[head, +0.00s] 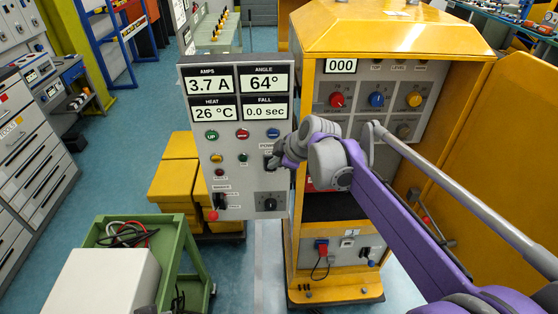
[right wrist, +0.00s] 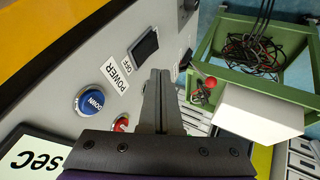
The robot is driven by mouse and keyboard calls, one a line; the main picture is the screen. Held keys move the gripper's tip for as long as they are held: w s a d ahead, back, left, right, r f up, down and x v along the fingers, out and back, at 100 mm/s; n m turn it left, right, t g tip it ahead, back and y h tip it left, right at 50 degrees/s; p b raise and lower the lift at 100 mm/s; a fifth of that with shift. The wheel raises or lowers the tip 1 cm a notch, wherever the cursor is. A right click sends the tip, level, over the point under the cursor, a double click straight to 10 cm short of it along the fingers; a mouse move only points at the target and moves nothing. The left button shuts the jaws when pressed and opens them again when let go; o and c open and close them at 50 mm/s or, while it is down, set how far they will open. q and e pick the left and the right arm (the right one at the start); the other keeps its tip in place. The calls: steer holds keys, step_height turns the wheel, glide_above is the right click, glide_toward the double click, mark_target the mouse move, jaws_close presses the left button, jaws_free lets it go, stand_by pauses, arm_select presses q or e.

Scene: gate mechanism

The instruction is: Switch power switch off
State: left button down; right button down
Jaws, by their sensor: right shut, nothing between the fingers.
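My left gripper is not in view.
A blue DOWN button (right wrist: 90,101) and a red button (right wrist: 121,124) are close to the fingers. A red-knobbed lever (head: 212,215) is at the panel's lower left. A yellow cabinet (head: 305,215) stands right of the panel, a green cart (head: 170,250) at front left.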

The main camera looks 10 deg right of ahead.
steer(key=s+d+r, duration=0.3)
steer(key=r, duration=0.5)
steer(key=shift+s+d+r, duration=0.2)
steer(key=shift+d+r, duration=0.05)
steer(key=shift+r, duration=0.15)
steer(key=shift+w, duration=0.1)
steer(key=s+f+m+h, duration=0.1)
steer(key=s+f+m, duration=0.5)
steer(key=s+f, duration=0.3)
steer(key=s+f+m+g+h, duration=0.1)
steer(key=s+f+m, duration=0.6)
steer(key=s, duration=0.8)
step_height(320, 180, down, 4)
steer(key=shift+s+r+m+h, duration=0.2)
steer(key=shift+s+m+h, duration=0.15)
steer(key=shift+h, duration=0.35)
steer(key=shift+a, duration=0.1)
